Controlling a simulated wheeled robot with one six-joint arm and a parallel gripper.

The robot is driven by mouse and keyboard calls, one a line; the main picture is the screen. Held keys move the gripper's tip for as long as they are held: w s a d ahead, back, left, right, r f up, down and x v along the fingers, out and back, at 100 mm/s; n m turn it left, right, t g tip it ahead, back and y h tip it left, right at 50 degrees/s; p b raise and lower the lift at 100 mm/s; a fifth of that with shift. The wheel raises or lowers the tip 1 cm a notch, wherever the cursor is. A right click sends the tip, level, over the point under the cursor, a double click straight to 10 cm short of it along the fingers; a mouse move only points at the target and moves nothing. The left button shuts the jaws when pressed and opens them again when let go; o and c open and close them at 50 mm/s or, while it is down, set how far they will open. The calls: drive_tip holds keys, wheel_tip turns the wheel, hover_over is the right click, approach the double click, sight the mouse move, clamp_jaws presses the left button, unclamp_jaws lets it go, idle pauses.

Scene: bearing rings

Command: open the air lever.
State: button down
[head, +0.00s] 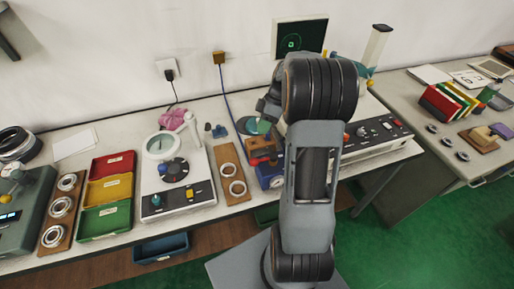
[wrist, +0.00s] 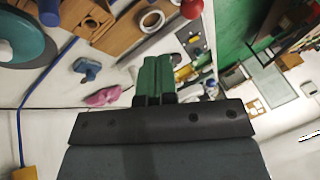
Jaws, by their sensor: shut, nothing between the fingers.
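My gripper (wrist: 156,66) is shut and empty, its two green fingers side by side in the wrist view. No part is clearly recognisable as the air lever. A small blue fitting (head: 215,130) stands at the back of the bench, and it also shows in the wrist view (wrist: 87,69), left of my fingers and apart from them. A red ball knob (wrist: 191,8) is at the top of the wrist view, beyond my fingertips; what it belongs to is cut off. A blue and red unit (head: 266,168) is partly hidden behind my arm.
A white tester (head: 178,195) with a round dial stands left of a wooden board (head: 229,157) with rings. Red, yellow and green bins (head: 103,220) are farther left. A pink cloth (head: 173,117) lies behind the tester. A blue cable (head: 228,95) runs down from a wall box.

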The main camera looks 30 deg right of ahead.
sight(264, 160)
drive_tip(key=a+f, duration=0.1)
drive_tip(key=s+a+f, duration=0.1)
drive_tip(key=f, duration=0.1)
drive_tip(key=s+a+f+p, duration=0.1)
drive_tip(key=shift+s+a+f, duration=0.15)
drive_tip(key=shift+a+f, duration=0.05)
drive_tip(key=shift+f, duration=0.1)
drive_tip(key=shift+s+a+f, duration=0.4)
drive_tip(key=shift+s+a, duration=0.05)
drive_tip(key=shift+s, duration=0.15)
